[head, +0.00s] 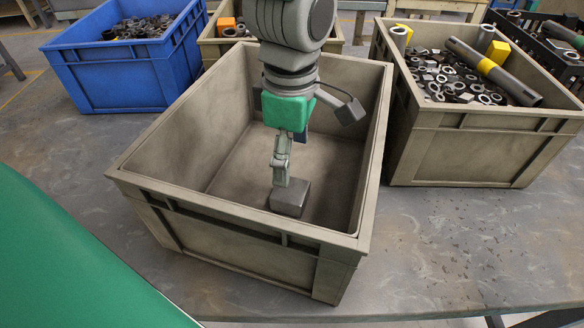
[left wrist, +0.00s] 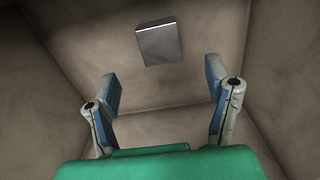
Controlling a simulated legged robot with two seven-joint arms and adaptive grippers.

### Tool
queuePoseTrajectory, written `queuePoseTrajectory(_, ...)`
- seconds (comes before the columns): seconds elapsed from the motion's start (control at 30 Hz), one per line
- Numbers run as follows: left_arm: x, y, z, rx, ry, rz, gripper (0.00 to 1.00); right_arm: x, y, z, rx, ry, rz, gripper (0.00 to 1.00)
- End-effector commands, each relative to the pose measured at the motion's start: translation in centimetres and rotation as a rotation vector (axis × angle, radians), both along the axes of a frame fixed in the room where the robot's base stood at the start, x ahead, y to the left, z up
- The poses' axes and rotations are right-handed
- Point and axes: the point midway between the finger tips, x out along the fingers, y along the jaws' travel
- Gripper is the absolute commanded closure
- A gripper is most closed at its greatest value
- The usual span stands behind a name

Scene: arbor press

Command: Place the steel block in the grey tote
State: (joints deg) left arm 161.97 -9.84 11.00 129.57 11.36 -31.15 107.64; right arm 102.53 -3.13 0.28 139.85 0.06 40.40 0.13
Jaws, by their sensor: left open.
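The steel block (head: 290,198) is a small dark grey box inside the grey tote (head: 235,215). It lies on the tote's floor near the front wall. The left wrist view also shows the block (left wrist: 159,43) against the tote's inside, beyond the fingertips. My left gripper (head: 284,178) reaches down into the tote from above, just over or behind the block in the head view. In the left wrist view its two fingers (left wrist: 162,92) stand wide apart with nothing between them. The block is apart from both fingers there. My right gripper is not in view.
A blue bin (head: 125,75) of dark metal parts stands at the back left. Another grey tote (head: 465,150) with rings, nuts and a long tube (head: 493,70) stands to the right. A third tote (head: 212,48) is behind. A large green surface (head: 70,265) fills the lower left.

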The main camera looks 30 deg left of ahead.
Motion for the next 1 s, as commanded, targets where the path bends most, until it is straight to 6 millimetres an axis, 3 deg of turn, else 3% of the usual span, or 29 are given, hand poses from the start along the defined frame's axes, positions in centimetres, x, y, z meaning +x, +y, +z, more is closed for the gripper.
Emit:
queuePoseTrajectory(0.2, 0.1, 0.0, 2.4, 0.000, 0.000, 0.001, 0.28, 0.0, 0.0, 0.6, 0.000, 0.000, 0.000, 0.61)
queuePoseTrajectory(0.77, 0.0, 0.0, 2.6, 0.000, 0.001, 0.001, 0.28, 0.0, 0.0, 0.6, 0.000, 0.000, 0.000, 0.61)
queuePoseTrajectory(0.87, 0.0, 0.0, 3.3, 0.000, 0.000, 0.001, 0.28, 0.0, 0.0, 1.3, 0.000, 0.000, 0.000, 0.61)
queuePoseTrajectory(1.0, 0.0, 0.0, 5.8, 0.000, 0.000, 0.001, 0.28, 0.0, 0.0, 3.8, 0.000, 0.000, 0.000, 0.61)
